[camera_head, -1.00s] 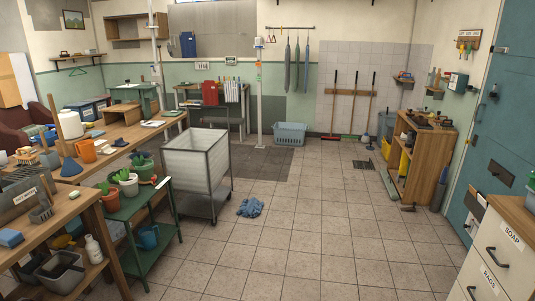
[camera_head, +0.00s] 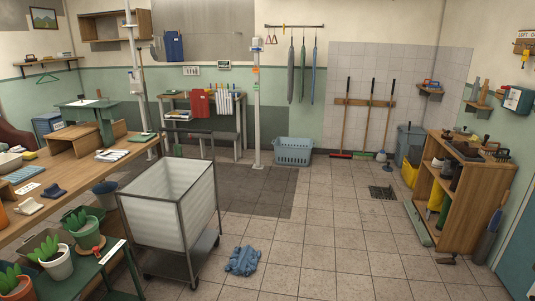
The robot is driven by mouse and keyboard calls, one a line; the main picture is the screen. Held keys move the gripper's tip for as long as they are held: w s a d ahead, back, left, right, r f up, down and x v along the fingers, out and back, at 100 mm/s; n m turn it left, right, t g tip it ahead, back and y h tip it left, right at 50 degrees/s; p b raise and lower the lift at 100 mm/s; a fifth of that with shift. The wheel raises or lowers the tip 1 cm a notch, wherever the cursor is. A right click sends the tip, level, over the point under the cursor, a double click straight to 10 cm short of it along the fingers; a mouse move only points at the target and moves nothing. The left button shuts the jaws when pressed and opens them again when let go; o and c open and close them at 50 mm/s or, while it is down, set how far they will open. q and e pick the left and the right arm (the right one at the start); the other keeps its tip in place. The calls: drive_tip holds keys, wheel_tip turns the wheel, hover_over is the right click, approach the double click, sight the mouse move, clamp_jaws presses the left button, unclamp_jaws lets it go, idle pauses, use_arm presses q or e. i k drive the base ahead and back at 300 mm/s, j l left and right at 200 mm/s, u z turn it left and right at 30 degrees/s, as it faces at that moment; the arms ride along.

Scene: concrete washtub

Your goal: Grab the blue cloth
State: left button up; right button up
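A crumpled blue cloth (camera_head: 242,261) lies on the tiled floor in the lower middle of the head view. It is just right of the wheeled cart's base, apart from other objects. Neither of my grippers shows in this view.
A wheeled cart (camera_head: 167,214) with a white bin stands left of the cloth. A green plant stand (camera_head: 113,248) and a wooden workbench (camera_head: 105,172) fill the left. A blue basket (camera_head: 293,151) sits behind. A wooden shelf (camera_head: 464,193) stands right. The floor right of the cloth is clear.

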sight(244, 260)
drive_tip(key=i, duration=1)
drive_tip(key=i+l+u, duration=0.1)
drive_tip(key=i, duration=0.95)
